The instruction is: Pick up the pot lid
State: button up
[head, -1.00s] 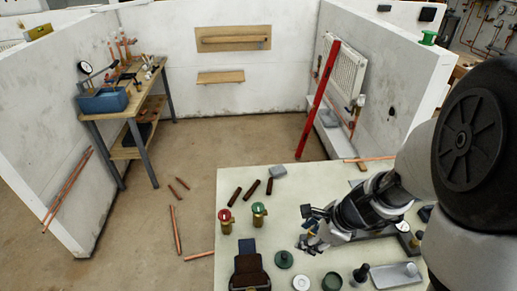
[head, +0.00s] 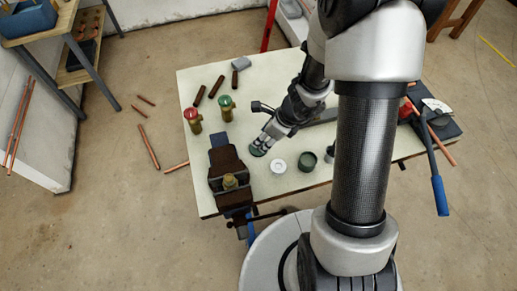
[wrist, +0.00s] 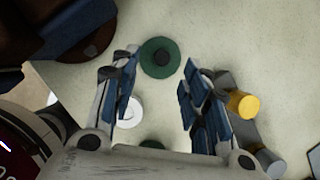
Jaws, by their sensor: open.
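The pot lid is a dark green disc (wrist: 160,46) with a black knob in its middle. It lies flat on the pale worktop. In the head view the lid (head: 258,151) shows just below my fingertips, partly covered by them. My gripper (wrist: 160,64) is open and empty, pointing down at the worktop. In the wrist view the lid lies just beyond and between the two blue-padded fingertips. I cannot tell the exact height of the fingers above it. A dark green pot (head: 307,161) stands to the right of the lid on the worktop.
A white round piece (head: 278,166) lies close to the lid, between it and the pot. A brown vise (head: 226,168) stands left of the lid. Red-topped (head: 192,116) and green-topped (head: 225,103) brass valves stand farther back.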

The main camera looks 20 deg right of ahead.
jog(key=b+x, duration=0.2)
jog(key=x, duration=0.3)
jog(key=shift+w+f+b, duration=0.1)
jog(key=shift+f+b, duration=0.05)
jog(key=shift+b, duration=0.2)
jog(key=shift+c, duration=0.4)
grip_shut()
